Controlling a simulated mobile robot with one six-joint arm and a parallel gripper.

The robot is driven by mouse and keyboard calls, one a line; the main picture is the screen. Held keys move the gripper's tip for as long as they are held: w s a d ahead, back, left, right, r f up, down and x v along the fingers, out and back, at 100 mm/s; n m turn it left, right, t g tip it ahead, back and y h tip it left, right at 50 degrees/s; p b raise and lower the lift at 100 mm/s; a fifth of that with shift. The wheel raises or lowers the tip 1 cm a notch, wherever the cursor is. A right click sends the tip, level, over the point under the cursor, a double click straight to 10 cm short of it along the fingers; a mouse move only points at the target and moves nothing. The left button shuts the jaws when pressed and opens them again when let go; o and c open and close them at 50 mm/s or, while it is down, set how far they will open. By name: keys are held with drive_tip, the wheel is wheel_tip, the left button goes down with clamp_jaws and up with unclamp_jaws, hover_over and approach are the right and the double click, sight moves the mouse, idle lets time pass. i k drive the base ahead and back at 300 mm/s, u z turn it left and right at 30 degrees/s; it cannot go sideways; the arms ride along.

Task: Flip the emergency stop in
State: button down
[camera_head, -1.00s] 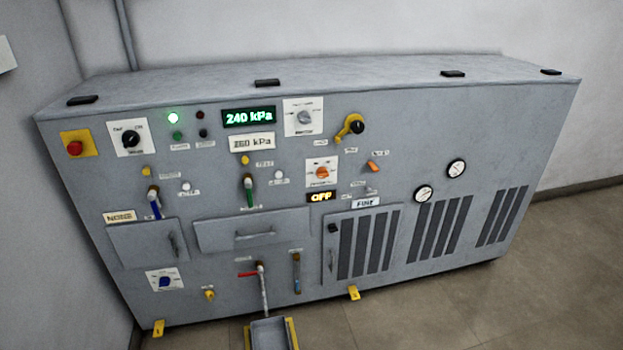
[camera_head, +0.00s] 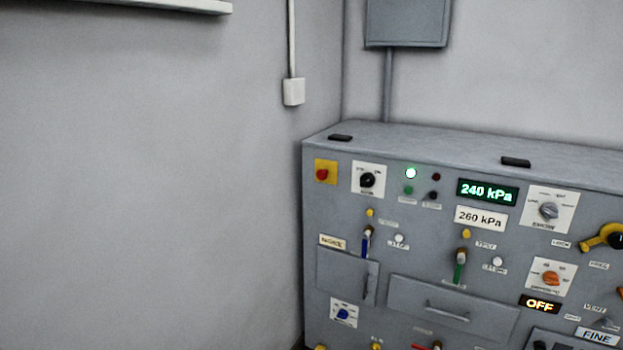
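The emergency stop is a red mushroom button (camera_head: 322,174) on a yellow square plate (camera_head: 333,165). It sits at the upper left corner of the front of the grey machine cabinet (camera_head: 420,278). From here I cannot tell whether the button is pressed in or out. My gripper is not in view, and nothing covers the button.
A black rotary switch (camera_head: 367,180) is just right of the button. A lit display (camera_head: 487,192) reads 240 kPa and a plate below it reads 260 kPa. An orange display (camera_head: 540,304) reads OFF. A bare wall (camera_head: 150,190) fills the left.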

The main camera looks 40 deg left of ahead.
sight(321, 174)
drive_tip(key=z, duration=0.3)
drive_tip(key=k, duration=0.15)
drive_tip(key=u, duration=1.95)
drive_tip(key=k, duration=0.8)
drive_tip(key=z, duration=0.2)
drive_tip(key=i, duration=0.8)
